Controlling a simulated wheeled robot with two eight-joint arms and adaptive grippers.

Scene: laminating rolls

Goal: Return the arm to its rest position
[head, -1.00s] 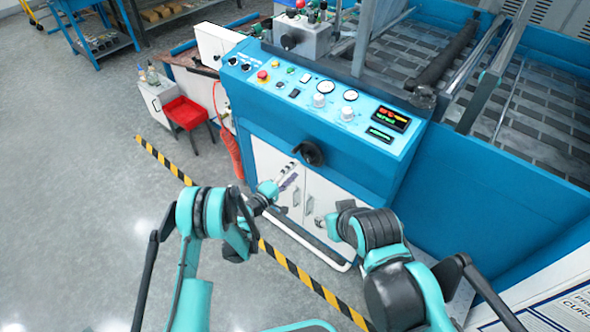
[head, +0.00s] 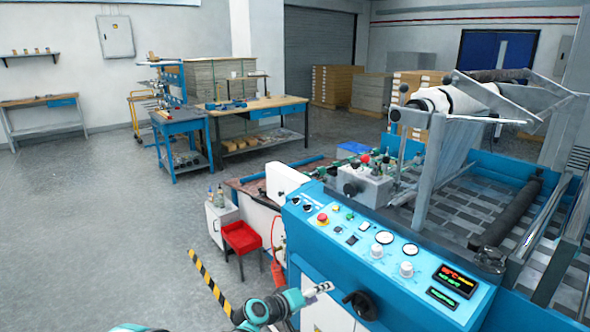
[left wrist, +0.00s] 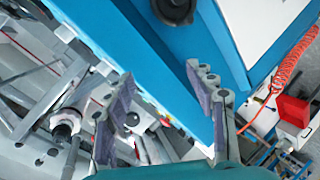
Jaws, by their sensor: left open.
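My left gripper (head: 319,290) shows at the bottom of the head view, in front of the blue machine's front side and just left of the black handwheel (head: 360,304). In the left wrist view its two fingers (left wrist: 164,108) are spread apart with nothing between them. The blue laminating machine (left wrist: 165,75) lies beyond the fingers, and the handwheel (left wrist: 174,10) is at the top of that view. I cannot tell whether the gripper touches the machine. My right gripper is out of view.
The control panel (head: 375,248) has dials, an emergency stop and lit displays. A red bin (head: 241,238) and a coiled red hose (left wrist: 292,58) are beside the machine. A yellow-black floor stripe (head: 209,281) runs past open floor on the left. Workbenches (head: 257,108) stand farther back.

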